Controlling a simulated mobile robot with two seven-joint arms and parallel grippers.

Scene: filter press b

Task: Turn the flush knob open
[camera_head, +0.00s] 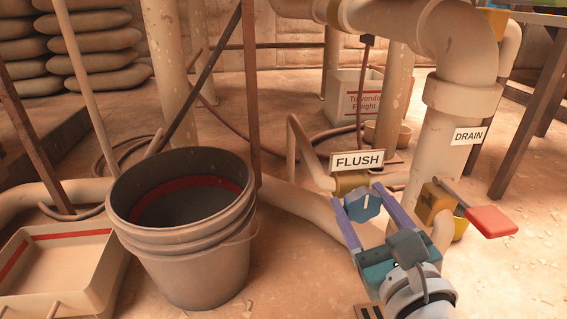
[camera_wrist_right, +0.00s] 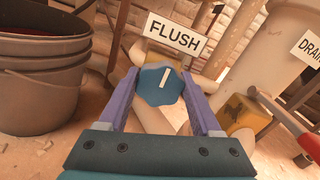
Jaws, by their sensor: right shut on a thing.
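The flush knob (camera_head: 362,204) is blue and faceted with a white line on its face. It sits on a brass valve body (camera_head: 350,181) under the FLUSH sign (camera_head: 357,161). In the right wrist view the knob (camera_wrist_right: 159,84) shows its white line close to upright, leaning slightly. My right gripper (camera_head: 362,200) has its two purple fingers on either side of the knob and is shut on it; the wrist view shows the same grip (camera_wrist_right: 160,88). My left gripper is not in view.
A grey bucket (camera_head: 190,262) stands left of the knob, with a pale tray (camera_head: 60,270) beyond it. A red-handled lever (camera_head: 491,221) by the DRAIN sign (camera_head: 470,136) is close to the right of my gripper. Large pipes (camera_head: 455,120) rise behind.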

